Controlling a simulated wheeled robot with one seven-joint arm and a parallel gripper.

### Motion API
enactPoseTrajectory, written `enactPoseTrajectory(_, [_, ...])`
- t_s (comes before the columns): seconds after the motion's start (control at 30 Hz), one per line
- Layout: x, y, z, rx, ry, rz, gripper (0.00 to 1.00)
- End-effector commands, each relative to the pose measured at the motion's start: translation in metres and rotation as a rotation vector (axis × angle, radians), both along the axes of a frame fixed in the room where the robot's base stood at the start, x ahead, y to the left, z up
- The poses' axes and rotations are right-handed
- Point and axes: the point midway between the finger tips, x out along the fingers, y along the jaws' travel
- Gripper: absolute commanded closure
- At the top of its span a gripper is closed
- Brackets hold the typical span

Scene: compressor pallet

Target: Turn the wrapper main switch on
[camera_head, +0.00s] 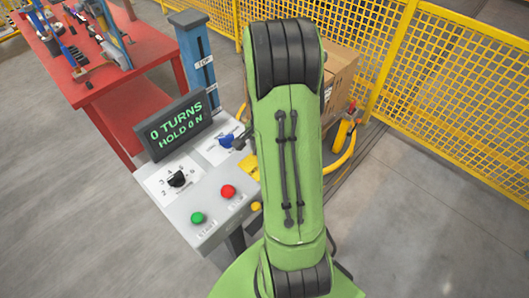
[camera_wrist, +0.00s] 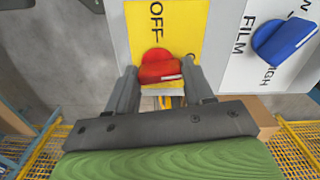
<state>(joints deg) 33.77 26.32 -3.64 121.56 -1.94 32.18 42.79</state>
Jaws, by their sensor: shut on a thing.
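The main switch is a red knob (camera_wrist: 160,62) on a yellow plate (camera_wrist: 188,20) marked OFF, in the wrist view. Its white mark lies along its lower right edge, away from the OFF lettering. My gripper (camera_wrist: 158,86) has one finger on each side of the red knob and is shut on it. The grey control box (camera_head: 225,208) shows left of the arm, with a display (camera_head: 178,125) reading "0 TURNS HOLD 0 N".
A blue film knob (camera_wrist: 284,38) sits close right of the red knob. The box also carries a black dial (camera_head: 177,180), a red button (camera_head: 228,191) and a green button (camera_head: 197,218). A cardboard box (camera_head: 340,77) and yellow fence (camera_head: 440,75) stand behind; floor at right is clear.

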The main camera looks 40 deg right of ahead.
Motion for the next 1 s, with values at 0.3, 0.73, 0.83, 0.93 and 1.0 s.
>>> enactPoseTrajectory(0.3, [0.0013, -0.0017, 0.0007, -0.004, -0.005, -0.145, 0.78])
enactPoseTrajectory(0.73, [0.0009, -0.0022, 0.0011, -0.004, -0.004, -0.186, 0.78])
enactPoseTrajectory(0.83, [0.0009, -0.0022, 0.0012, -0.004, -0.004, -0.186, 0.78])
enactPoseTrajectory(0.93, [0.0008, -0.0022, 0.0012, -0.004, -0.004, -0.186, 0.46])
enactPoseTrajectory(1.0, [0.0008, -0.0020, 0.0011, -0.004, -0.004, -0.185, 0.36])
